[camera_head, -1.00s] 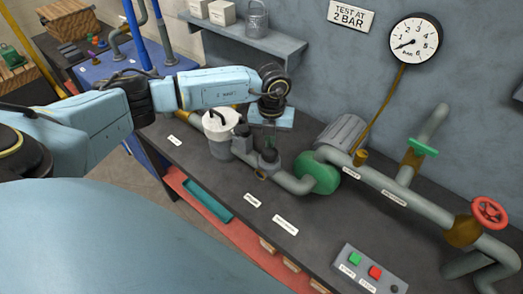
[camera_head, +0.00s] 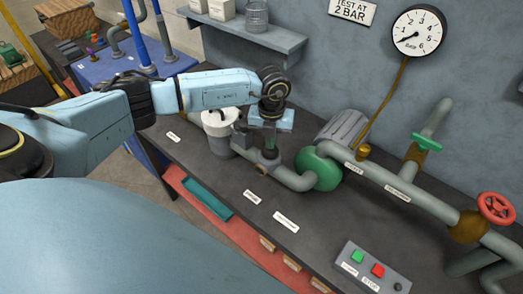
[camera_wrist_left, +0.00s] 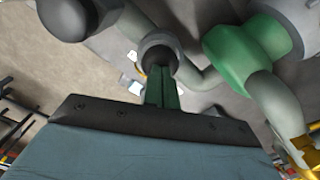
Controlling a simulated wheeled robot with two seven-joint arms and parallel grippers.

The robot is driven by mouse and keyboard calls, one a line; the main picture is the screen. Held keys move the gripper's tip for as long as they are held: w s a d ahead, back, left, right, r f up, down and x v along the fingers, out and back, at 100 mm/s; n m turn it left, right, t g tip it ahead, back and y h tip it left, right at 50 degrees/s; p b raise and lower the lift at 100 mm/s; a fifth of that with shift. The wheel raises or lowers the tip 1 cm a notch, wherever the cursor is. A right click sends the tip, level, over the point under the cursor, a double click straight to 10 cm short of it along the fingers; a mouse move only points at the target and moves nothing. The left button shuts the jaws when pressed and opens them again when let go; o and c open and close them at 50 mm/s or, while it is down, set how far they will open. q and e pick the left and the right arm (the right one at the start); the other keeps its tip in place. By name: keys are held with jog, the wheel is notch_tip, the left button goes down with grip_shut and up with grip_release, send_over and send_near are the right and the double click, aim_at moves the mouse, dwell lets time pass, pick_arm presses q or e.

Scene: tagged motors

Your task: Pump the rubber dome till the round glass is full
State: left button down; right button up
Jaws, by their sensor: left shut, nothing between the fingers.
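My left gripper (camera_head: 270,147) is shut and points down over the upright fitting (camera_head: 267,159) on the grey pipe left of the green pump. Its green fingers (camera_wrist_left: 161,92) show in the left wrist view, their tips at the fitting's dark round top (camera_wrist_left: 158,58). That top looks like the rubber dome; whether the fingers press it in cannot be told. A small brownish round spot (camera_head: 261,170) on the fitting's front may be the round glass. Its fill level is too small to read. My right gripper is not in view.
The green pump (camera_head: 317,170) stands close to the right of the gripper. A white lidded pot (camera_head: 218,143) stands to the left. A control box (camera_head: 372,268) with green and red buttons lies at the front. A gauge (camera_head: 419,32) hangs on the wall.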

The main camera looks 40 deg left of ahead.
pick_arm(q)
jog(key=shift+f, duration=0.1)
notch_tip(320, 180, up, 3)
jog(key=p, duration=0.2)
jog(key=shift+p, duration=0.3)
jog(key=shift+f, duration=0.15)
dwell(0.4)
jog(key=shift+f+b, duration=1.25)
jog(key=shift+f, duration=0.15)
jog(key=shift+r, duration=0.1)
notch_tip(320, 180, up, 2)
jog(key=shift+r+p, duration=0.2)
jog(key=shift+p, duration=0.9)
jog(key=shift+r, duration=0.25)
